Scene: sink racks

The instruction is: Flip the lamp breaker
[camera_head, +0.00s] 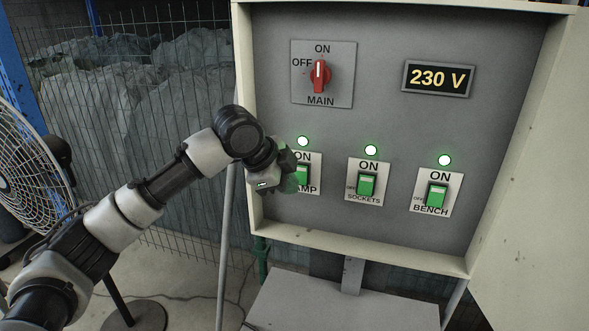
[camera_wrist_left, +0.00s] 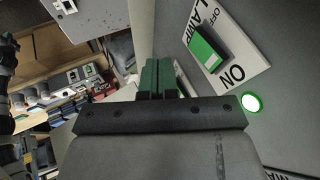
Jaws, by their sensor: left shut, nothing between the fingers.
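The lamp breaker (camera_head: 304,174) is a green rocker on a white plate at the lower left of the grey panel. Its lamp light (camera_head: 302,141) glows green. My left gripper (camera_head: 289,172) is at the plate's left side and covers part of the "LAMP" label. In the left wrist view, the two dark green fingers (camera_wrist_left: 158,78) are together with nothing between them. That view shows the lamp breaker (camera_wrist_left: 208,47) to the right of the fingertips, apart from them in the picture. Its pale end is toward "ON". My right gripper is not in view.
The sockets breaker (camera_head: 367,185) and bench breaker (camera_head: 436,195) stand to the right, with lit green lights. The red main switch (camera_head: 319,76) and 230 V display (camera_head: 437,78) are above. The cabinet's raised frame (camera_head: 245,120) edges the panel. A fan (camera_head: 25,165) stands at left.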

